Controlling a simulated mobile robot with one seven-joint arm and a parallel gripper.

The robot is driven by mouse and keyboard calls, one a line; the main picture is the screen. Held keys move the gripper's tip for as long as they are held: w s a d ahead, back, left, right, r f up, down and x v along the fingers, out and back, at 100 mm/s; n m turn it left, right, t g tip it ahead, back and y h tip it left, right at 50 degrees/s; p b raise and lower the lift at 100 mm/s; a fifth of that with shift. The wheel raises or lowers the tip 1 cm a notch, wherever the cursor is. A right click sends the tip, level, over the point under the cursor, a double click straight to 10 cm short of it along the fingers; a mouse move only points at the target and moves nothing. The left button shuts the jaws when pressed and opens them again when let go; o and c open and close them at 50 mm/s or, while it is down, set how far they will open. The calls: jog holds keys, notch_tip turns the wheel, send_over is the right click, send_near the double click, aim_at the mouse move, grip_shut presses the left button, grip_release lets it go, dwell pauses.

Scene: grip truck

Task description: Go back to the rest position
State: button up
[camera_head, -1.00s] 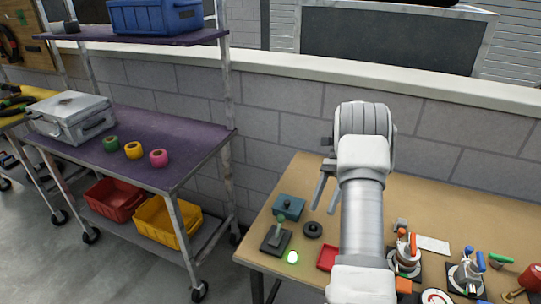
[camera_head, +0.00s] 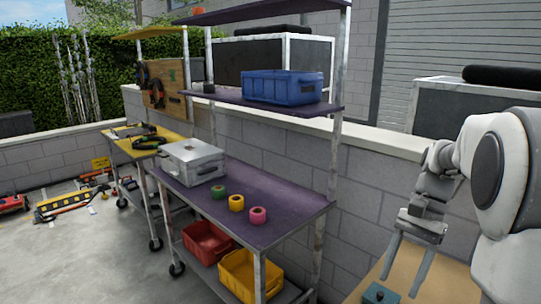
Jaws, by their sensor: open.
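My gripper (camera_head: 406,268) is at the right of the head view, with its two grey fingers apart and pointing down. Nothing is between the fingers. It hangs over the left end of the tan table (camera_head: 444,283), of which only a corner shows. A teal block (camera_head: 378,294) is partly in view at the bottom edge, below and left of the fingers. My arm is folded up at the right edge and hides part of the wall and table.
A purple cart (camera_head: 262,196) stands left of my gripper, with a silver case (camera_head: 193,163) and green, yellow and pink tape rolls on it. A blue crate (camera_head: 282,87) is on its upper shelf. Red and yellow bins sit below. Open floor (camera_head: 95,255) lies at the left.

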jog(key=s+a+r+n+t+h+p, duration=0.1)
jog(key=s+a+r+n+t+h, duration=0.2)
jog(key=s+a+n+t, duration=0.6)
jog(key=shift+s+a+r+n+h, duration=0.4)
jog(key=shift+s+a+r+n, duration=0.45)
jog(key=shift+s, duration=1.4)
jog(key=shift+r, duration=0.2)
jog(key=shift+c, duration=0.2)
jog(key=shift+c, duration=0.7)
jog(key=shift+d+m, duration=0.1)
jog(key=shift+m, duration=0.15)
